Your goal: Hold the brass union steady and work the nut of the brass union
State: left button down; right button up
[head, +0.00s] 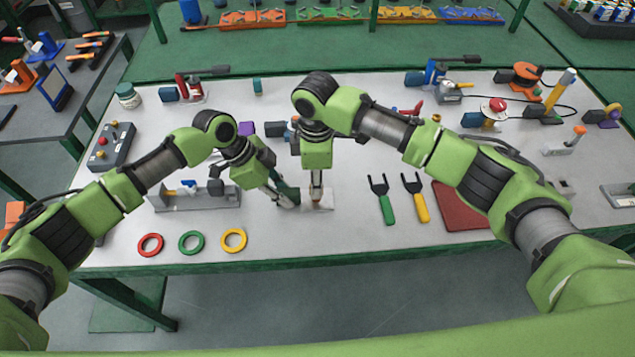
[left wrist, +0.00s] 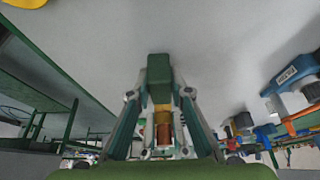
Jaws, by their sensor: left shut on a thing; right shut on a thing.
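The brass union shows in the left wrist view (left wrist: 162,122) as a short, copper-and-yellow piece between the fingers of my left gripper (left wrist: 160,118). In the head view my left gripper (head: 287,197) slants down from the left and is shut on the union low over the table. My right gripper (head: 317,192) points straight down just right of it, above a small pale plate (head: 322,205), and is shut. What it grips, likely the nut, is mostly hidden by its fingers. The two grippers are very close together.
Red (head: 150,245), green (head: 191,243) and yellow (head: 233,240) rings lie at the front left. A green-handled fork tool (head: 385,203) and a yellow one (head: 418,200) lie right of the grippers. A grey fixture (head: 195,200) stands left.

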jog(key=o, duration=1.1)
jog(key=shift+c, duration=0.2)
jog(key=shift+r, duration=3.5)
jog(key=shift+c, duration=0.8)
